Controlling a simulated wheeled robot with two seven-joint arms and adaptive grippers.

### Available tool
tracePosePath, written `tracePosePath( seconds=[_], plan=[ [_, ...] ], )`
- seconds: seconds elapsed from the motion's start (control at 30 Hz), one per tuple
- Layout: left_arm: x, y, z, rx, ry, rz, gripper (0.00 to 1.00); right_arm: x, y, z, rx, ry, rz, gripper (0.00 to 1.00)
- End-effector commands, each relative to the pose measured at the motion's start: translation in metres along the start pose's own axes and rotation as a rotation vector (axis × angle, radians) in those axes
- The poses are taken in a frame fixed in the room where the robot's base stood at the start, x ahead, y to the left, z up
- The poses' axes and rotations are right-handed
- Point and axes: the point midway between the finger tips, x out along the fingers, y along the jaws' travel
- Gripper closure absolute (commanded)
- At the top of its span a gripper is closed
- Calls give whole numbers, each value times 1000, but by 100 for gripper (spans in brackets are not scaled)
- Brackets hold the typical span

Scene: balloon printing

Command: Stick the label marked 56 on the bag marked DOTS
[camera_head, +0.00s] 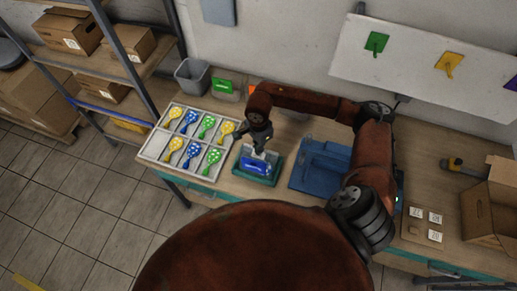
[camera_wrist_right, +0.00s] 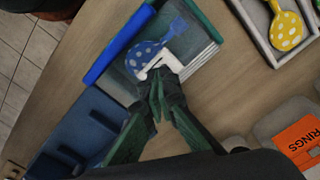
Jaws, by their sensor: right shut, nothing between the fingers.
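A bag with a blue header (camera_head: 256,166) lies in a green-edged tray (camera_head: 275,175) on the table; the header's print is too small to read. In the right wrist view, a blue balloon with white dots (camera_wrist_right: 143,56) lies in that tray beside the blue header strip (camera_wrist_right: 118,42). My right gripper (camera_head: 259,148) is above the tray, fingers shut and empty (camera_wrist_right: 158,84). A white piece (camera_wrist_right: 160,64) lies at the fingertips; I cannot tell whether it is a label. White labels (camera_head: 435,218) sit on a brown board at the right. My left gripper is not in view.
A sectioned tray of balloons (camera_head: 155,146) stands left of the green-edged tray. A blue holder (camera_head: 320,167) stands to its right. An orange bag ending in RINGS (camera_wrist_right: 300,140) lies near the balloons. An open carton (camera_head: 490,210) is at the far right.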

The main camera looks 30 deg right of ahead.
Motion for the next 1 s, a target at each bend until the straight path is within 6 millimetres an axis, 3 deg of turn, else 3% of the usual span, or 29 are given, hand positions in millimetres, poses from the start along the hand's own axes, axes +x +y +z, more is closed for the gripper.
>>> tracePosePath(
  seconds=[1.0],
  plan=[
    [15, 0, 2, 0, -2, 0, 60, 15, 0, 0, 0, 0, 0, 100]
  ],
)
